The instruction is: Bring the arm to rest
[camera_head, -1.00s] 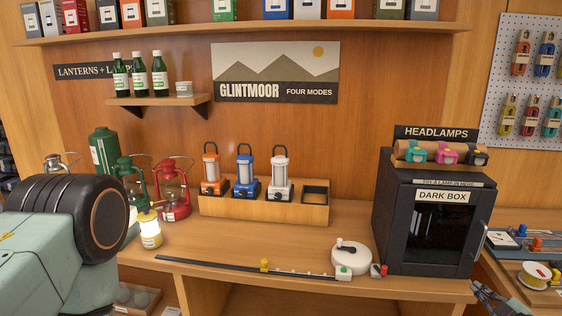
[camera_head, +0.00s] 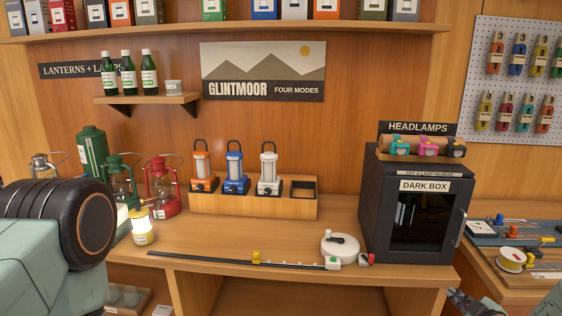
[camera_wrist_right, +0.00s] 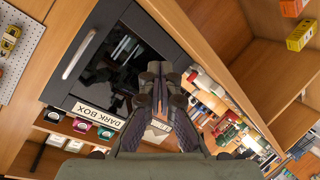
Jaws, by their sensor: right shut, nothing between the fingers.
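My right gripper (camera_head: 462,298) shows only in part at the bottom right of the head view, in front of the counter and below the dark box (camera_head: 377,215). In the right wrist view the same gripper (camera_wrist_right: 160,78) has its dark fingers together, with nothing held. The dark box also shows there, tilted and upside down, behind and left of the fingers (camera_wrist_right: 92,60). No touch between gripper and box is visible. A large part of my own arm fills the left edge of the head view; no left gripper shows.
A side table with tools (camera_head: 500,238) stands at the right. Headlamps (camera_head: 427,147) sit on the box.

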